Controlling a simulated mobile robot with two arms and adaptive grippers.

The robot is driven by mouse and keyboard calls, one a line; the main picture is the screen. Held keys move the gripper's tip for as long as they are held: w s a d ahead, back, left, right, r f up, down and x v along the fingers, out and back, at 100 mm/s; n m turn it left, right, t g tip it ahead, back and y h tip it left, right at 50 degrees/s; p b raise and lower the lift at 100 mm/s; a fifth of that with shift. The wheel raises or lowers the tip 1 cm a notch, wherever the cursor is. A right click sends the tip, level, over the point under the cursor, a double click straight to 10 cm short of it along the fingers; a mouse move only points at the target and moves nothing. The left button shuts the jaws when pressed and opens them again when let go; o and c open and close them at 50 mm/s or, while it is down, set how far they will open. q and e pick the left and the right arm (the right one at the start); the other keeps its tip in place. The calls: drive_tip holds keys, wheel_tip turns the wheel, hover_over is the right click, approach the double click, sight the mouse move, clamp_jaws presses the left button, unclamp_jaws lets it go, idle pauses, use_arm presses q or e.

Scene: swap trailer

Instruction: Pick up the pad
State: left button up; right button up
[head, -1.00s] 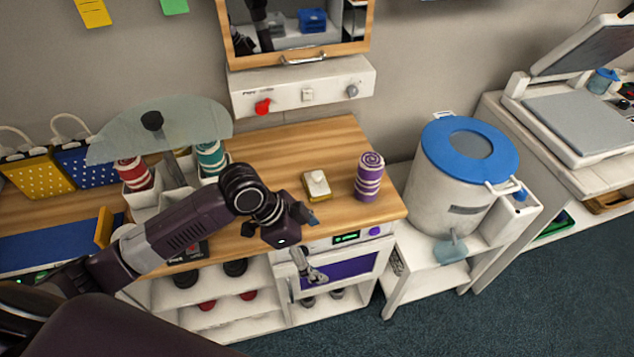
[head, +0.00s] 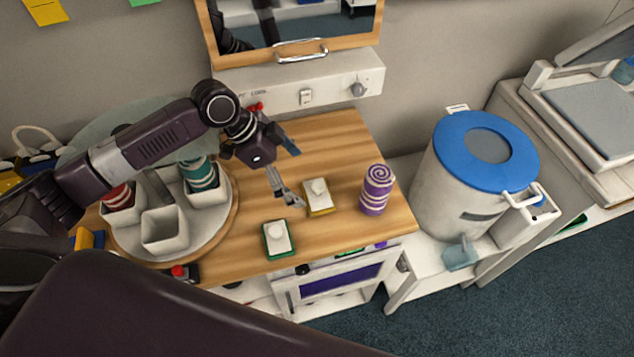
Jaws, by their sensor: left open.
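Two pads with white tops and white knobs lie on the wooden counter (head: 335,145). One pad has a yellow edge (head: 318,197) and the other has a green edge (head: 277,239); I cannot tell which one the task means. My left gripper (head: 291,175) is open and empty, over the counter. Its lower finger is just left of the yellow-edged pad, and the green-edged pad is nearer the counter's front edge. I cannot tell how high the gripper is above the surface. My right gripper is not in view.
A purple striped roll (head: 376,189) stands right of the yellow-edged pad. A round turntable (head: 212,232) with white cups and striped rolls is at left, under my arm. A blue-lidded bin (head: 455,190) stands at right.

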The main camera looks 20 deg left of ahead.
sight(318, 190)
use_arm(q)
drive_tip(key=shift+w+d+f, duration=0.2)
drive_tip(key=shift+f, duration=0.2)
drive_tip(key=shift+w+d+f+p, duration=0.15)
drive_tip(key=shift+d+f+p, duration=0.7)
drive_tip(key=shift+d+f, duration=0.1)
drive_tip(key=p+x, duration=0.1)
drive_tip(key=x, duration=0.2)
drive_tip(key=shift+w+d+f, duration=0.1)
drive_tip(key=shift+d+f, duration=0.05)
drive_tip(key=shift+d, duration=0.15)
drive_tip(key=shift+f, duration=0.3)
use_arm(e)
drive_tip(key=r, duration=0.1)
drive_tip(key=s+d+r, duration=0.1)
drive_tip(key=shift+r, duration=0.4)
use_arm(q)
drive_tip(key=shift+c, duration=0.4)
drive_tip(key=c, duration=1.2)
drive_tip(key=shift+o, duration=0.2)
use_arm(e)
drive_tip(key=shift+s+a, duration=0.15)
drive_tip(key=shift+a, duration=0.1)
use_arm(q)
drive_tip(key=shift+r, duration=0.1)
